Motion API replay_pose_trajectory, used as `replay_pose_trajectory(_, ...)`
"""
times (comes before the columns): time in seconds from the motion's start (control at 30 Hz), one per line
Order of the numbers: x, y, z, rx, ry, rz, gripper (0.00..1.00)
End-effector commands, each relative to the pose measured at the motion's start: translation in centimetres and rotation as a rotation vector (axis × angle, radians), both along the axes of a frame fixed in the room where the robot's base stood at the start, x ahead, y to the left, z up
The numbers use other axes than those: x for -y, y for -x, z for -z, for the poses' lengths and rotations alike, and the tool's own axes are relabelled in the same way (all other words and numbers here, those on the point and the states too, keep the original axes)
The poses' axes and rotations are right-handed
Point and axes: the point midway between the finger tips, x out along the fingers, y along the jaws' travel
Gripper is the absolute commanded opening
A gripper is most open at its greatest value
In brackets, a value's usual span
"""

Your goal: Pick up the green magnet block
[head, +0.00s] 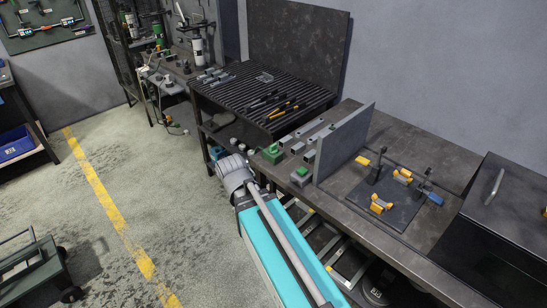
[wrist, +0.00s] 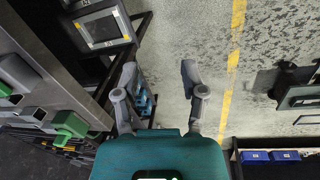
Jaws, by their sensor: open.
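Two green magnet blocks show on the dark metal bench (head: 348,213). One green block (head: 272,154) is near the bench's front edge, left of an upright grey plate (head: 344,143). The other green block (head: 301,176) is nearer, by the plate's front end. In the wrist view, one green block (wrist: 70,125) is at the lower left and part of another (wrist: 5,90) is at the left edge. My gripper (wrist: 159,68) is open and empty, over the floor beside the bench, apart from both blocks. The fingers are not clear in the head view.
Grey metal brackets (head: 313,129) lie between the green blocks and the plate. A slatted table (head: 235,88) with dark and yellow tools stands behind. A fixture plate with yellow clamps (head: 381,203) is to the right. Open floor (head: 150,170) is at left.

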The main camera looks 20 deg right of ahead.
Motion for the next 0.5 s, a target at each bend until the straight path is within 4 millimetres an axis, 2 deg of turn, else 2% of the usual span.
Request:
replay_pose_trajectory(0.03, 0.6, -0.9, 1.1, 0.000, 0.046, -0.048, 0.54)
replay_pose_trajectory(0.2, 3.2, -3.7, 2.8, -0.021, 0.253, -0.265, 0.54)
replay_pose_trajectory(0.5, 7.5, -9.6, 3.7, -0.186, 0.687, -0.692, 0.54)
